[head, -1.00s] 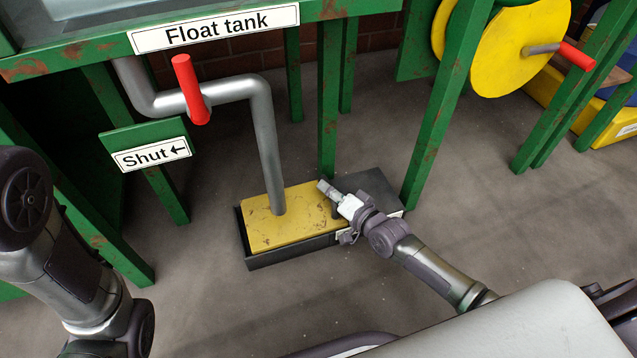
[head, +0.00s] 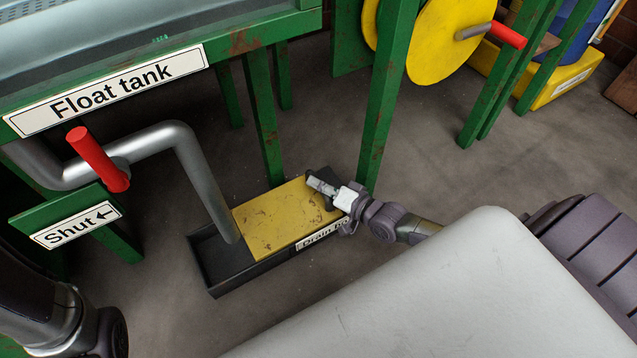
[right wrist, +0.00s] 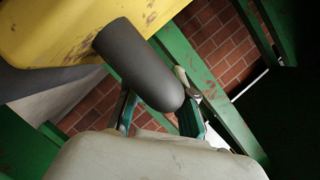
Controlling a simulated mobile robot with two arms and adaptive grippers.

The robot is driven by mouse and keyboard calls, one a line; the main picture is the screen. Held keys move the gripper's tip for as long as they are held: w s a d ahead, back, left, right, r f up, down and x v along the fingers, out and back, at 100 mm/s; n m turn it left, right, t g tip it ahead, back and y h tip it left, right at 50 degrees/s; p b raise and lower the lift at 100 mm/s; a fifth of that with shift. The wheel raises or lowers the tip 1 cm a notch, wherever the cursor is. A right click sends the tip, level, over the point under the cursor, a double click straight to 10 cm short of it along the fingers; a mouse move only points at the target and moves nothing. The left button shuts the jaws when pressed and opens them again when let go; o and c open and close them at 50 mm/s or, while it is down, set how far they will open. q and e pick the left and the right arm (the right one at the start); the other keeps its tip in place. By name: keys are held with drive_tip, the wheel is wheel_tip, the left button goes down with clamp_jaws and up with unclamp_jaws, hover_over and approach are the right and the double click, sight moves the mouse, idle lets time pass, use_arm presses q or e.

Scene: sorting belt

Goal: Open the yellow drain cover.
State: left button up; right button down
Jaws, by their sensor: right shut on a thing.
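The yellow drain cover (head: 275,222) lies flat on the right part of the dark drain box (head: 222,262) in the head view. The left part of the box is uncovered, and the grey pipe's lower end hangs over it. My right gripper (head: 328,194) is at the cover's right end, shut on its dark handle. The right wrist view shows the dark rounded handle (right wrist: 142,68) between my fingers (right wrist: 158,110), with the yellow cover (right wrist: 62,28) beyond. My left arm shows at the lower left of the head view; its gripper is out of view.
The float tank's green frame (head: 382,95) stands behind the box. A grey pipe (head: 205,180) with a red lever (head: 98,160) descends at the left. A yellow wheel (head: 440,35) is at the top right. Bare floor (head: 440,165) lies right of the box.

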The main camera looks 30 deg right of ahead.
drive_tip(key=c, duration=1)
unclamp_jaws()
drive_tip(key=shift+a, duration=0.1)
drive_tip(key=v, duration=1.2)
